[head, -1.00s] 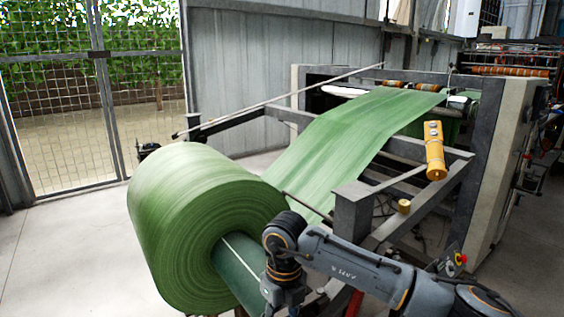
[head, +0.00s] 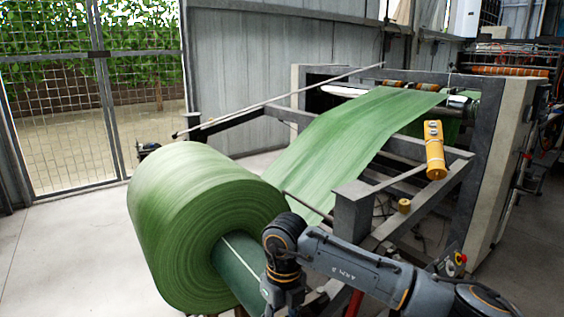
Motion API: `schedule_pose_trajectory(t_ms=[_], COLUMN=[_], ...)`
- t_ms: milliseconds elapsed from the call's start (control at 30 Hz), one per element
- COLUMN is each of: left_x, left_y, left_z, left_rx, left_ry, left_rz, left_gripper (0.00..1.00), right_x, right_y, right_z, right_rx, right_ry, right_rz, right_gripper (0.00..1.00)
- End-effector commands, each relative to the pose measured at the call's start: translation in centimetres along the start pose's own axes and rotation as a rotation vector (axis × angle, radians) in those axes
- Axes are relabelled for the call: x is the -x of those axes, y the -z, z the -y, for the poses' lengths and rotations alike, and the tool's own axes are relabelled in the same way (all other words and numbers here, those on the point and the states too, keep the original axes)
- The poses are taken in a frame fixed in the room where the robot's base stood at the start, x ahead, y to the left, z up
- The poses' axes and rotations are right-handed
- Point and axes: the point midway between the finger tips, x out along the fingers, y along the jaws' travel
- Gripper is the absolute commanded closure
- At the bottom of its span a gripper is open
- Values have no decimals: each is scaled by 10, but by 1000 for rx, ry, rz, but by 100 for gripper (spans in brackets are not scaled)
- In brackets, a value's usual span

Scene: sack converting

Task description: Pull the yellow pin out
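A small yellow knob (head: 404,205), which looks like the head of the yellow pin, sits on the grey frame beam right of the green roll. Its shaft is not visible. My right arm comes in from the lower right, and its gripper (head: 278,303) points down in front of the roll's core, at the lower edge of the head view. It is left of and apart from the yellow knob. Its fingertips are cut off or hidden, so I cannot tell whether it is open. My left gripper is not in view.
A large green roll (head: 195,215) feeds a green web (head: 345,135) into the machine. A yellow control box (head: 435,150) with buttons stands above the frame beam. A red button (head: 460,259) is near my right arm. Clear floor (head: 60,260) lies at the left.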

Motion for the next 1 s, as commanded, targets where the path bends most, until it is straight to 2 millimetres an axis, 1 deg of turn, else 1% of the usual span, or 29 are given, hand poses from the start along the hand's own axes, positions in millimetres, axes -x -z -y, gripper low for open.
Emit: schedule_pose_trajectory(t_ms=[667,700,767,800,867,900,1000], left_x=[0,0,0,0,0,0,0], left_y=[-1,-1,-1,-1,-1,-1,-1], left_z=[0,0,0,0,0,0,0], left_rx=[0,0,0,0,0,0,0], left_ry=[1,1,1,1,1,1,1], left_rz=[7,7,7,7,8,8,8], left_gripper=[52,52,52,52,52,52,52], right_x=[0,0,0,0,0,0,0], right_y=[0,0,0,0,0,0,0], right_z=[0,0,0,0,0,0,0], right_rx=[0,0,0,0,0,0,0], right_ry=[0,0,0,0,0,0,0], right_rz=[0,0,0,0,0,0,0], right_gripper=[57,59,72,80,92,100,100])
